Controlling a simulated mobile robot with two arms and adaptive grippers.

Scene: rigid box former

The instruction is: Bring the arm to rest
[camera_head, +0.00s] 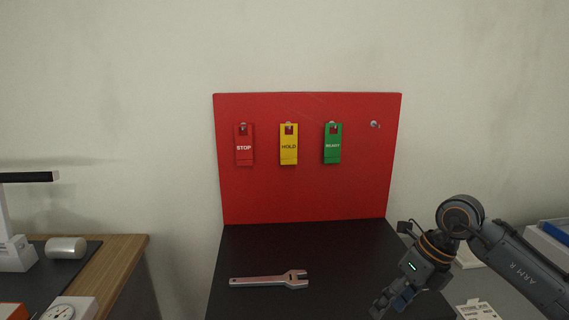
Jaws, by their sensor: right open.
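My right arm comes in from the lower right, its forearm slanting up to an elbow-like joint and then bending down. My right gripper (388,303) points down and left over the right part of the black tabletop. It is open, and I see nothing between its fingers. Its tips are close to the bottom edge of the picture. My left arm and gripper are not in view.
A red board (308,190) bears a red STOP tag (244,155), a yellow HOLD tag (289,155), a green READY tag (332,154) and a bare peg (374,124). A wrench (270,280) lies on the black table (330,240). A wooden desk (118,262) stands left.

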